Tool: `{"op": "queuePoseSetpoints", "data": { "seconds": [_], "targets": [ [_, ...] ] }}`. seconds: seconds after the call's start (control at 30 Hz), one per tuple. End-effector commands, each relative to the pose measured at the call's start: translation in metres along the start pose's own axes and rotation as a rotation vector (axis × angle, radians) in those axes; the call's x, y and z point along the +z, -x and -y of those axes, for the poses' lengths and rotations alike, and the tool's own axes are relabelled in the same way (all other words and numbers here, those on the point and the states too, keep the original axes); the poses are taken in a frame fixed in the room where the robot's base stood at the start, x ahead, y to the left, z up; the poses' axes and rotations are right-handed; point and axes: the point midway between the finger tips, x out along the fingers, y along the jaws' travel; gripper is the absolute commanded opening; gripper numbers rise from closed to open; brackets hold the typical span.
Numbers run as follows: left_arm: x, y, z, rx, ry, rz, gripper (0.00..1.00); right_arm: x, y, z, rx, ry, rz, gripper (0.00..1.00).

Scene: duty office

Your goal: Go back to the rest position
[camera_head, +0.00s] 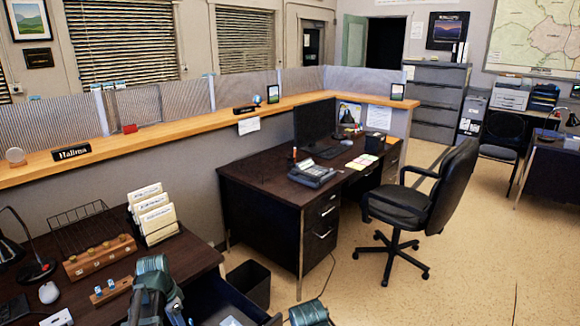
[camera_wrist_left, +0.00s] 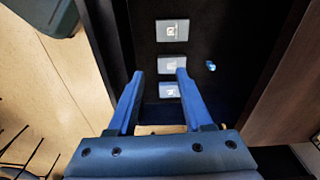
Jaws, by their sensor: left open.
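My left gripper (camera_wrist_left: 160,74) is open in the left wrist view, with its two blue fingers apart. It points down over the open dark drawer (camera_wrist_left: 230,25). Three pale labelled items (camera_wrist_left: 172,30) lie in a row in the drawer; the nearer ones show between the fingers, and none looks gripped. A small blue object (camera_wrist_left: 211,66) lies to their right. In the head view my left arm comes in at the bottom, by the left desk (camera_head: 190,253), and its fingers are not shown. Part of my right arm shows at the bottom edge; its gripper is out of view.
The open drawer (camera_head: 262,314) juts from the left desk, beside a black bin (camera_head: 249,283). A wooden block holder (camera_head: 100,260) and a file rack (camera_head: 153,215) stand on that desk. A black office chair (camera_head: 425,205) stands by the middle desk. Open floor lies at right.

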Motion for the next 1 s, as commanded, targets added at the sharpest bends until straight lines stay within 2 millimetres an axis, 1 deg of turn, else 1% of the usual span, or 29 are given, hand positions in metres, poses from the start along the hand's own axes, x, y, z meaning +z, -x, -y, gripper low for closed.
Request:
{"op": "queuePoseSetpoints", "data": {
  "seconds": [0.03, 0.17, 0.27, 0.37, 0.4, 0.5, 0.6, 0.7, 0.8, 1.0],
  "targets": [
    [-0.004, -0.007, -0.013, 0.001, 0.004, 0.007, 0.5, -0.001, -0.006, 0.001, 0.0, 0.0, 0.0, 0.0],
    [-0.017, -0.018, -0.045, 0.002, 0.033, 0.028, 0.5, -0.001, -0.015, 0.002, 0.0, 0.0, 0.0, 0.0],
    [-0.027, -0.029, -0.076, 0.0, 0.062, 0.046, 0.5, -0.002, -0.024, 0.002, 0.0, 0.0, 0.0, 0.0],
    [-0.035, -0.042, -0.115, -0.007, 0.098, 0.07, 0.5, -0.002, -0.036, 0.004, 0.0, 0.0, 0.0, 0.0],
    [-0.038, -0.048, -0.133, -0.011, 0.114, 0.082, 0.5, -0.003, -0.042, 0.004, 0.0, 0.0, 0.0, 0.0],
    [-0.042, -0.061, -0.175, -0.028, 0.159, 0.106, 0.5, -0.003, -0.053, 0.005, 0.0, 0.001, 0.0, 0.0],
    [-0.043, -0.07, -0.206, -0.045, 0.197, 0.123, 0.5, -0.004, -0.061, 0.006, 0.0, 0.001, 0.0, 0.0],
    [-0.042, -0.076, -0.231, -0.06, 0.229, 0.135, 0.5, -0.004, -0.068, 0.006, 0.0, 0.001, 0.0, 0.0],
    [-0.039, -0.082, -0.251, -0.076, 0.256, 0.144, 0.5, -0.004, -0.074, 0.007, 0.0, 0.001, 0.0, 0.0],
    [-0.032, -0.093, -0.286, -0.105, 0.301, 0.155, 0.5, -0.005, -0.085, 0.008, 0.0, 0.001, 0.0, 0.0]
  ]
}}
